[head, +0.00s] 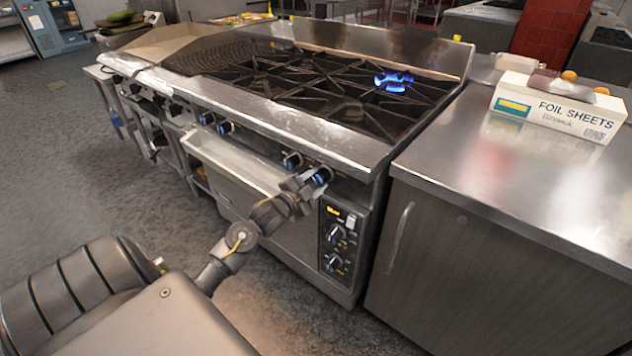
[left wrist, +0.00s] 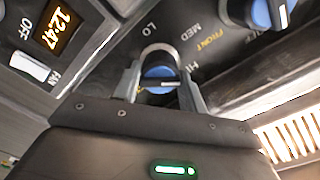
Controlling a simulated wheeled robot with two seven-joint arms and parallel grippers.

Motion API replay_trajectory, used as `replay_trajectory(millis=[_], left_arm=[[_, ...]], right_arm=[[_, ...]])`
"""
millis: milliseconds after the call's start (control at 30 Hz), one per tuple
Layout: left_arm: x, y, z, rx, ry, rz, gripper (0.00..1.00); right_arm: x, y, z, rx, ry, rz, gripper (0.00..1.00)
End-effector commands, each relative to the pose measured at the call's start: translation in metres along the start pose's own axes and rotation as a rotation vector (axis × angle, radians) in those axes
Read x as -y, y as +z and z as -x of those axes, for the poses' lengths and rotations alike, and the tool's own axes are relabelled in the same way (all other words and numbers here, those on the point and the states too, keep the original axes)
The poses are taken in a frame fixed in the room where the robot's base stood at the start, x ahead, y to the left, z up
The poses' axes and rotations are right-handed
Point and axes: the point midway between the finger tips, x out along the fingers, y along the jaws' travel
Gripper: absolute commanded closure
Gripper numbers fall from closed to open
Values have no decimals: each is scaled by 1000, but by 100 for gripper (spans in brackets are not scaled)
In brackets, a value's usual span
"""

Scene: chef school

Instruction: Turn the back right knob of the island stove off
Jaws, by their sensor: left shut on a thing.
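The island stove (head: 290,90) has a steel front panel with a row of blue-and-black knobs. A blue flame (head: 393,82) burns at its back right burner. My left gripper (head: 308,182) is at the front panel, at the rightmost knob (head: 322,176) of the row. In the left wrist view, its fingers (left wrist: 162,85) are shut on this knob (left wrist: 160,78), one on each side. LO, MED and HI marks show around the knob. The word FRONT is printed between it and the neighbouring knob (left wrist: 258,12). My right gripper is out of view.
An oven control panel (head: 340,235) with a lit display and two knobs sits below the gripped knob. An oven handle ledge (head: 230,163) juts out to the left. A steel counter (head: 500,180) with a foil sheets box (head: 558,105) adjoins at right. Open floor (head: 90,190) lies at left.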

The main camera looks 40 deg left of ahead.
Motion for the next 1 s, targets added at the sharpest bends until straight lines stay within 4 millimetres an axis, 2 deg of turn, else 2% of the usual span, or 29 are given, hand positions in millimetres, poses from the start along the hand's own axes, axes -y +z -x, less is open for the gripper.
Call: replay_trajectory(millis=[600, 1000], left_arm=[[0, 0, 0, -1, 2, -578, 81], [-1, 0, 0, -2, 2, -840, 81]], right_arm=[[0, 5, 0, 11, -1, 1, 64], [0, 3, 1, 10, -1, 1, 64]])
